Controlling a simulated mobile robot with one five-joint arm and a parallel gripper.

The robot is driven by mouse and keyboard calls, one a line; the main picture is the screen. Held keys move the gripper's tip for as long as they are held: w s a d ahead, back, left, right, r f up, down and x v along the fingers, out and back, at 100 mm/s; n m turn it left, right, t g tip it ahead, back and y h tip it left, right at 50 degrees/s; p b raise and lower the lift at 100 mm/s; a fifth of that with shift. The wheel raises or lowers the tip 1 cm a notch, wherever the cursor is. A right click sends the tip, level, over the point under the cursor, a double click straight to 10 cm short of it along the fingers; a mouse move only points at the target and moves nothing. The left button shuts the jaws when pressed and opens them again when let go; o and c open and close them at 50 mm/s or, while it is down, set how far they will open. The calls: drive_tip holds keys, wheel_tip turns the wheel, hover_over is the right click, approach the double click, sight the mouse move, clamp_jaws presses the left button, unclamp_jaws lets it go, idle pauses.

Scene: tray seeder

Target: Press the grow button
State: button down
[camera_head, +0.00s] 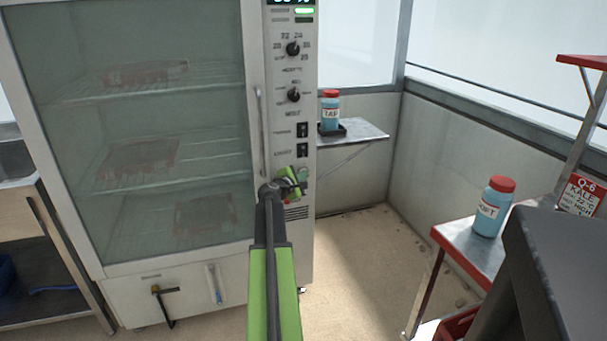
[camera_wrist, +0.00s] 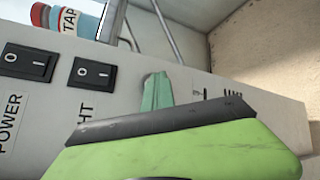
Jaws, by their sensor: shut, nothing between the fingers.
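The grow cabinet's control panel (camera_head: 292,120) runs down the right side of its glass door. A pale green button (camera_head: 304,173) shows low on the panel, beside my gripper, and its label is not readable. In the wrist view a teal-green piece (camera_wrist: 157,92), which looks like this button, stands on the panel just beyond my finger; its lower part is hidden. My gripper (camera_head: 291,184) is shut and empty at the panel's lower part, below the switches. I cannot tell whether it touches the button. A bit of red shows just below my gripper.
The power switch (camera_wrist: 29,62) and light switch (camera_wrist: 92,72) sit close beside my gripper. Knobs (camera_head: 293,49) are higher up. A blue bottle (camera_head: 330,113) stands on a wall shelf (camera_head: 362,134). Another bottle (camera_head: 490,212) stands on a red-edged bench at right. The floor between is clear.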

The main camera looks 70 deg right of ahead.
drive_tip(key=shift+s+a, duration=0.5)
drive_tip(key=shift+a, duration=0.15)
drive_tip(key=s+a, duration=0.1)
drive_tip(key=a, duration=0.1)
drive_tip(key=s+a, duration=0.2)
drive_tip(key=shift+s, duration=0.1)
idle(0.5)
